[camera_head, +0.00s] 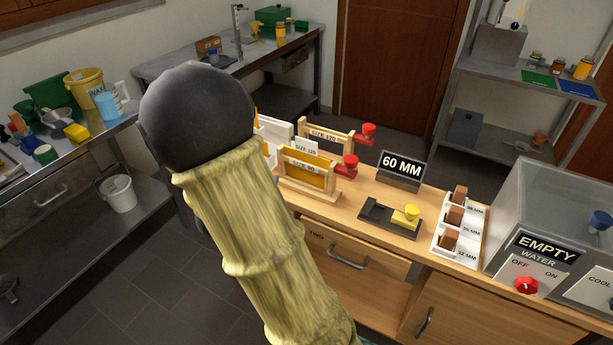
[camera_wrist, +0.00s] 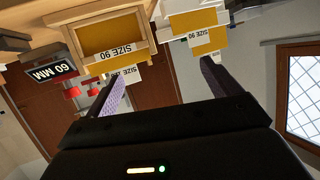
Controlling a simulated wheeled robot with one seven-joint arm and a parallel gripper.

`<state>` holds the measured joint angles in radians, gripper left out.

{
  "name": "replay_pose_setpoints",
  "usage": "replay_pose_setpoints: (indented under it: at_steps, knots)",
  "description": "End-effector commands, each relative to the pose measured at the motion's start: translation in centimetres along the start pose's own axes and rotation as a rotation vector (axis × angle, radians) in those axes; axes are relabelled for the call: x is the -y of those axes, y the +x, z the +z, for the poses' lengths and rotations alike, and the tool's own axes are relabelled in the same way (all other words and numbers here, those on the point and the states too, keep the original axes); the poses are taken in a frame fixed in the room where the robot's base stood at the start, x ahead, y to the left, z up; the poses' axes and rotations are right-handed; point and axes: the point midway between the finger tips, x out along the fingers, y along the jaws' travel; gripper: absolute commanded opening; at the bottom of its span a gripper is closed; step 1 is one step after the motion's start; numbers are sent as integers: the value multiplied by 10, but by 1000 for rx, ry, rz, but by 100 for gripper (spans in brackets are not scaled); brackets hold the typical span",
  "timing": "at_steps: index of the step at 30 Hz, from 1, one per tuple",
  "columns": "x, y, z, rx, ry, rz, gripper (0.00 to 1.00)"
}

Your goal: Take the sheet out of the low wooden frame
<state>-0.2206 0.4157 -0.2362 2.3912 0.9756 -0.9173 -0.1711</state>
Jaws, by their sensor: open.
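The low wooden frame (camera_head: 309,187), labelled SIZE 90, stands on the wooden counter with a yellow sheet (camera_head: 303,174) in it. In the wrist view, which is upside down, this frame (camera_wrist: 151,25) and its yellow sheet (camera_wrist: 105,38) show at the upper left. A taller wooden frame (camera_head: 352,142) labelled SIZE 120 stands behind it. My gripper (camera_wrist: 163,85) is open, with two purple fingers apart and nothing seen between them. In the head view my dark wrist and sleeved arm hide the gripper.
Red knobs (camera_head: 350,162) stick out right of the frames. A metal tank marked EMPTY (camera_head: 550,200) is at the right end.

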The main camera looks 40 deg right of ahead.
Motion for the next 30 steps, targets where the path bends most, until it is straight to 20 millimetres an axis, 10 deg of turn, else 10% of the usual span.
replay_pose_setpoints:
  at_steps: [9, 21, 30]
  knots:
    - [-51, 10, -9, -315, -1, 317, 89]
    - [-53, 12, -13, -326, -1, 328, 89]
    - [-69, 52, -27, -326, 0, 331, 89]
